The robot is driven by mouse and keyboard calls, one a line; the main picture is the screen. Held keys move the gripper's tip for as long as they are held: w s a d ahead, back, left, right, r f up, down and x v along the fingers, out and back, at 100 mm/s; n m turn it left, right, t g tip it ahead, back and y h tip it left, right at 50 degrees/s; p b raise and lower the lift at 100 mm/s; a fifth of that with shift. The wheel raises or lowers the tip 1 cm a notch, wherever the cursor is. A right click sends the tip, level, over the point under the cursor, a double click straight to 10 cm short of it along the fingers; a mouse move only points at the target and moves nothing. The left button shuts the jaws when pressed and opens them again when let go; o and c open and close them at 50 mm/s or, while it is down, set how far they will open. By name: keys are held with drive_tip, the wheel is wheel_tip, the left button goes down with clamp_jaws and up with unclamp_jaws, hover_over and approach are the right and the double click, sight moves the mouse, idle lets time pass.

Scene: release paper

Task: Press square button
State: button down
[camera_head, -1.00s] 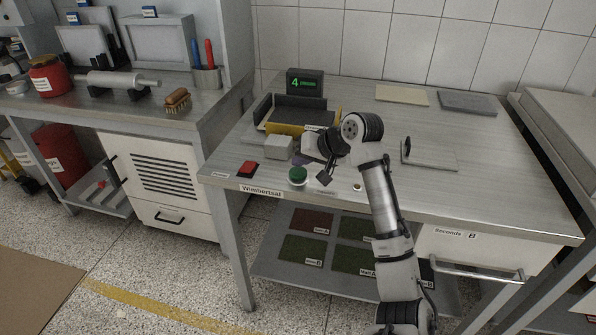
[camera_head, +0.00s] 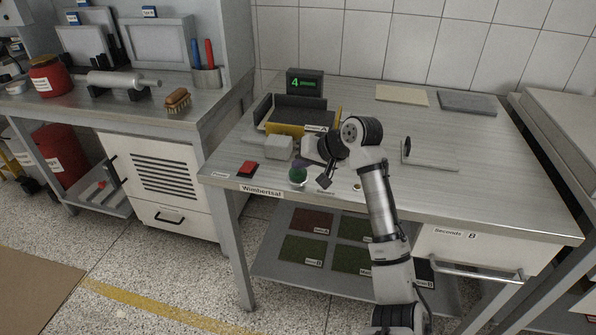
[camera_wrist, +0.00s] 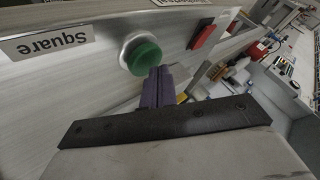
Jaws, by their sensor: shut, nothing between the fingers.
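A green round button (camera_head: 297,176) in a pale metal ring sits near the front edge of the table. It also shows in the wrist view (camera_wrist: 144,56), beside an upside-down label (camera_wrist: 48,41) reading "Square". A red square button (camera_head: 246,169) on a dark base lies to its left; the wrist view shows it (camera_wrist: 203,36) beyond the green one. My gripper (camera_wrist: 161,74) is shut and empty, its purple fingertips right beside the green button. I cannot tell whether they touch it. In the head view the gripper (camera_head: 301,162) is partly hidden by my wrist.
A grey block (camera_head: 278,147) and a dark tray with a yellow front (camera_head: 285,128) stand behind the buttons. A display (camera_head: 305,82) showing 4 is at the back. A flat plate with a handle (camera_head: 430,163) lies right of my arm. The table's middle right is mostly clear.

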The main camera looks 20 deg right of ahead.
sight(301, 173)
drive_tip(key=shift+f, duration=0.5)
idle(0.5)
idle(0.3)
drive_tip(key=shift+r+p, duration=0.75)
drive_tip(key=shift+r, duration=0.2)
wheel_tip(301, 173, up, 5)
drive_tip(key=p, duration=0.4)
idle(0.5)
